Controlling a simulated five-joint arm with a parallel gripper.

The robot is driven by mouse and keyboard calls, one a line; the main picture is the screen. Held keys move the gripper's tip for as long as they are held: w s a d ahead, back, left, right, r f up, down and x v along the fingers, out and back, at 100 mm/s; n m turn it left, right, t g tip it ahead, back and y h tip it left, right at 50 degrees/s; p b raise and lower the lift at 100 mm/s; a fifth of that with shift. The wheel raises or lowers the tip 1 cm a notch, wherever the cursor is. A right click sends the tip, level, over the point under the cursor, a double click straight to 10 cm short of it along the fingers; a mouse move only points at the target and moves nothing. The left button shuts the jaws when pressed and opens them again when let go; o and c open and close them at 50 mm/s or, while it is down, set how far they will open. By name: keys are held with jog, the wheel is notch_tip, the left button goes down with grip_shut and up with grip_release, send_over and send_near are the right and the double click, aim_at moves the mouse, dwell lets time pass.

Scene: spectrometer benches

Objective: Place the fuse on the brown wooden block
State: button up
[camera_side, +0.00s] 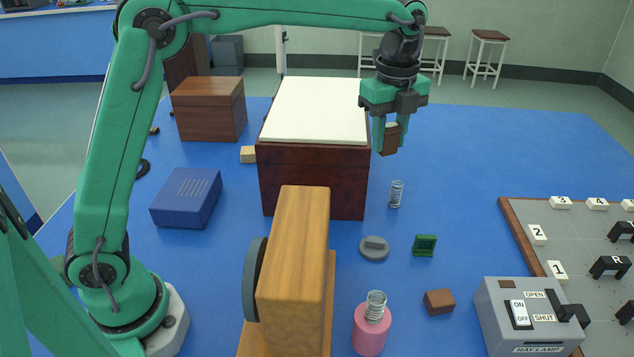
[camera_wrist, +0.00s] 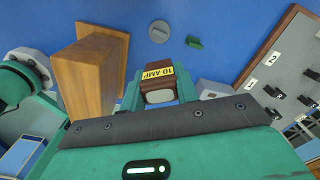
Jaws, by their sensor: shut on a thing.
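My gripper (camera_side: 387,135) hangs in the air to the right of the large white-topped box and is shut on the fuse (camera_side: 389,143). The fuse is a small brown piece; the wrist view shows it between the fingers with a yellow "10 AMP" label (camera_wrist: 158,72) and a pale end. A small brown block (camera_side: 439,301) lies on the blue bench top at the front, between the pink cylinder and the grey lamp switch box. My gripper is well above and behind it. I cannot make the block out in the wrist view.
The tall white-topped box (camera_side: 314,180) and the wooden stand (camera_side: 292,270) are obstacles. A larger wooden box (camera_side: 208,110) stands back left.

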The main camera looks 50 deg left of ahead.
jog(key=s+d+m, duration=0.3)
jog(key=s+d, duration=0.3)
jog(key=d, duration=0.6)
jog(key=s+d+m, duration=0.3)
jog(key=s+d, duration=0.3)
jog(key=d, duration=0.6)
send_over(441, 297)
notch_tip(441, 297, down, 18)
jog(key=shift+f, duration=0.1)
jog(key=shift+f, duration=1.95)
jog(key=shift+f, duration=0.1)
